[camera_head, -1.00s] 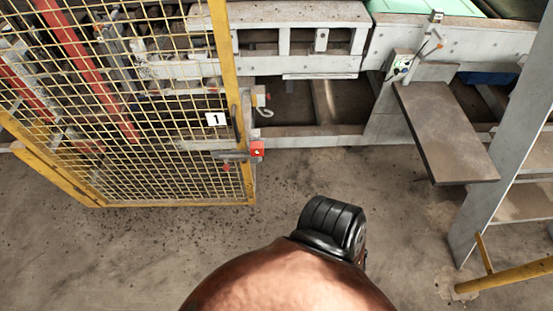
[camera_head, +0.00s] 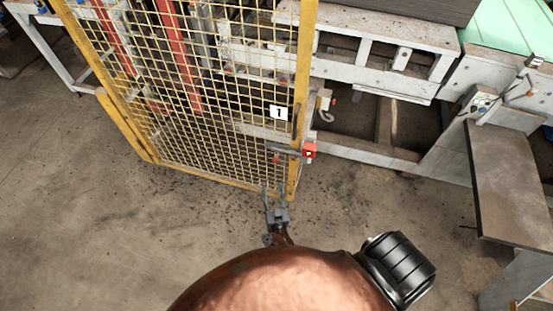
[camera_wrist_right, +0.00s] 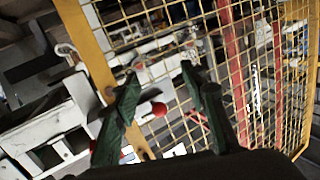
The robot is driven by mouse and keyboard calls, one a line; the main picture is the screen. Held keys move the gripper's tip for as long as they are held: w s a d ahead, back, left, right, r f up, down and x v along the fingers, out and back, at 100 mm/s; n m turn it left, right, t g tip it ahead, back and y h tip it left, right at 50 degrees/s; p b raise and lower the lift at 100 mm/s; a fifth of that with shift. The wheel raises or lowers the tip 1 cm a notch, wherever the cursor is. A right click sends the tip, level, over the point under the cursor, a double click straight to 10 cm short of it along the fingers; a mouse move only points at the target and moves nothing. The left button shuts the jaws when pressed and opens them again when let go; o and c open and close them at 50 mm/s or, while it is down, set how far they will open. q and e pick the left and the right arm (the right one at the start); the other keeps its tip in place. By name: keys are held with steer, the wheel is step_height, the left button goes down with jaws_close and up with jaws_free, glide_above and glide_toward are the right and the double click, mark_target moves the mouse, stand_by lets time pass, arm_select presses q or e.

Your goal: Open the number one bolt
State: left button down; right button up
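The yellow mesh gate (camera_head: 205,90) carries a white plate marked 1 (camera_head: 277,112). The number one bolt (camera_head: 285,150) is a grey bar at the gate's right post, beside a red block (camera_head: 309,151). My right gripper (camera_head: 274,194) is below the bolt, apart from it, near the gate's lower right corner. In the right wrist view my right gripper (camera_wrist_right: 160,76) is open and empty, with its fingers spread. A red knob (camera_wrist_right: 159,109) shows between the fingers in that view. My left gripper is not in view.
Grey machine frames (camera_head: 370,50) stand behind and right of the gate. A brown-topped table (camera_head: 512,180) stands at the right. The concrete floor (camera_head: 80,210) at the left and front is open.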

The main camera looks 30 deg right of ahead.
mark_target(275, 160)
steer(key=w+d+r+m+h, duration=0.1)
steer(key=r, duration=0.2)
steer(key=d+r+m+g+h, duration=0.1)
steer(key=r+m+h, duration=0.1)
steer(key=r, duration=0.1)
steer(key=w+d+r+m+h, duration=0.1)
steer(key=r, duration=0.2)
steer(key=shift+w, duration=0.35)
steer(key=b+x, duration=0.1)
steer(key=x, duration=0.6)
steer(key=shift+d+f, duration=0.15)
steer(key=shift+s, duration=0.1)
steer(key=shift+c, duration=0.7)
jaws_close()
